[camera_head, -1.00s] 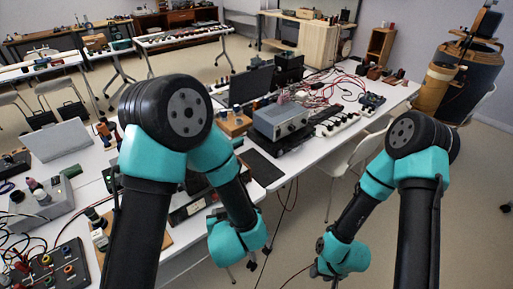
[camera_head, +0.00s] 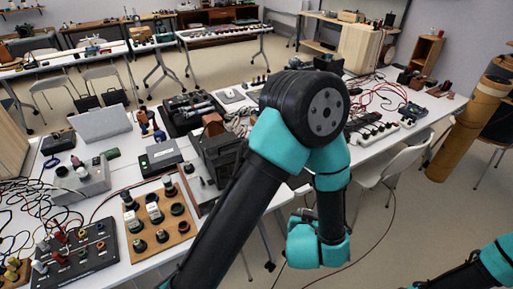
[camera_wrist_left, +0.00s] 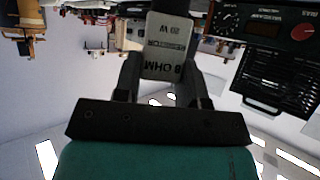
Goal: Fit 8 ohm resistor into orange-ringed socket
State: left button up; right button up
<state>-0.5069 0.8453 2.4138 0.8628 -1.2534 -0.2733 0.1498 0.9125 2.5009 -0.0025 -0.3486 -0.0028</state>
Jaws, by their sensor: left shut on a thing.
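In the left wrist view my left gripper (camera_wrist_left: 163,78) is shut on a pale grey block, the 8 ohm resistor (camera_wrist_left: 168,48), lettered "8 OHM RESISTOR 20 W", with a dark upper part. In the head view my left arm crosses the middle and its wrist hangs beyond the table edge; fingers and resistor are hidden there. A wooden board (camera_head: 150,250) on the near left table holds rows of dark round sockets and several white-labelled parts. I cannot make out an orange ring on it. My right gripper is out of view; only part of that arm shows at the lower right.
A black panel with coloured terminals (camera_head: 75,255) and loose cables lie left of the board. A grey instrument (camera_head: 84,180) and a black-and-grey box (camera_head: 163,157) stand behind it. A white chair (camera_head: 385,170) stands right of my left arm, with open floor around it.

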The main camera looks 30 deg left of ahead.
pick_arm(q)
jog(key=shift+w, duration=0.1)
jog(key=w+a+r+n+g+y, duration=0.1)
jog(key=w+a+r+n+y, duration=0.15)
jog(key=w+a, duration=0.45)
jog(key=w+a+r+n+g+y, duration=0.1)
jog(key=w+a+n+y, duration=0.3)
jog(key=w, duration=0.5)
jog(key=w+a+r+n+g, duration=0.1)
jog(key=w+a+r, duration=0.2)
jog(key=a, duration=0.5)
jog(key=w+a+r+n+g+y, duration=0.1)
jog(key=w+a+r, duration=0.2)
jog(key=a, duration=0.5)
jog(key=w+a+r+n+g, duration=0.1)
jog(key=w+a+r, duration=0.2)
jog(key=a, duration=0.5)
jog(key=shift+w+r+g, duration=0.3)
jog(key=shift+w+r, duration=0.05)
jog(key=shift+d, duration=0.1)
notch_tip(320, 180, down, 6)
jog(key=shift+f, duration=0.15)
